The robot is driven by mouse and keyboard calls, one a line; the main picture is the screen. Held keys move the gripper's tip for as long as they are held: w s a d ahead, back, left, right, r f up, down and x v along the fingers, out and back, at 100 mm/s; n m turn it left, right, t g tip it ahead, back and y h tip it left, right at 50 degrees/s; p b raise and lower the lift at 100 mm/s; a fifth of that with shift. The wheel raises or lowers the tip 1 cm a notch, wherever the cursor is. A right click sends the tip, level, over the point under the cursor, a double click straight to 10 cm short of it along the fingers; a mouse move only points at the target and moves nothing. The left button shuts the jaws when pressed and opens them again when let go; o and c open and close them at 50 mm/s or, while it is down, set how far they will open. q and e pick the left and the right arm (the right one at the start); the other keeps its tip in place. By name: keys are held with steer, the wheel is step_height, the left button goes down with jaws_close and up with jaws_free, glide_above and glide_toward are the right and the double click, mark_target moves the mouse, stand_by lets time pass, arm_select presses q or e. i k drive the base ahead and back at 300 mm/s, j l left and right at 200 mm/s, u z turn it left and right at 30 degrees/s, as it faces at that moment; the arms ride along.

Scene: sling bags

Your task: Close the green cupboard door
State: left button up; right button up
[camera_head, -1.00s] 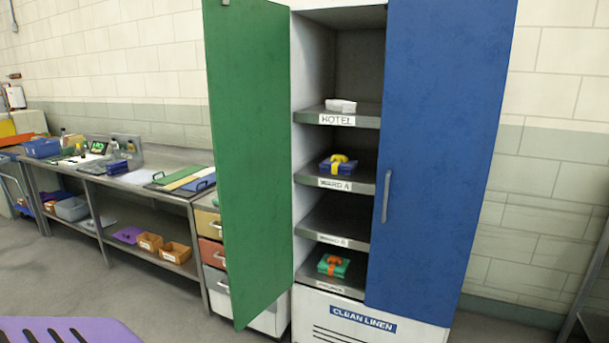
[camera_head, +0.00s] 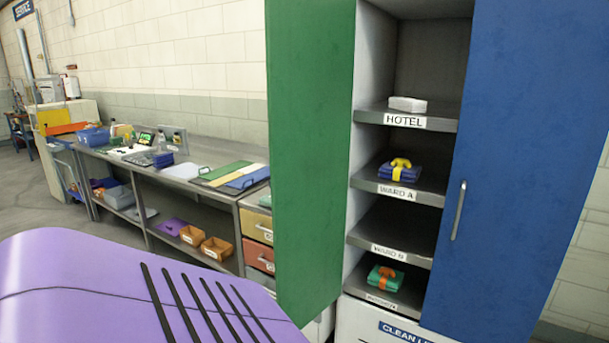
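The green cupboard door (camera_head: 311,150) stands swung open at the left side of the cupboard, edge outward, beside the open shelves. Its handle does not show. The cupboard (camera_head: 375,150) has its left half open, with grey shelves labelled HOTEL, WARD A and WARD B and a lowest one whose label is hard to read. The blue door (camera_head: 520,150), with a grey handle, covers the right half. Neither of my grippers is in view.
A white pack (camera_head: 408,104), a blue bundle (camera_head: 400,173) and a green bundle (camera_head: 385,278) lie on the shelves. A long metal bench (camera_head: 187,185) with trays runs left of the green door, with drawers (camera_head: 257,226) close behind it. The lower left view is blocked.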

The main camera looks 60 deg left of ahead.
mark_target(310, 44)
steer(key=j, duration=4.4)
steer(key=i, duration=0.05)
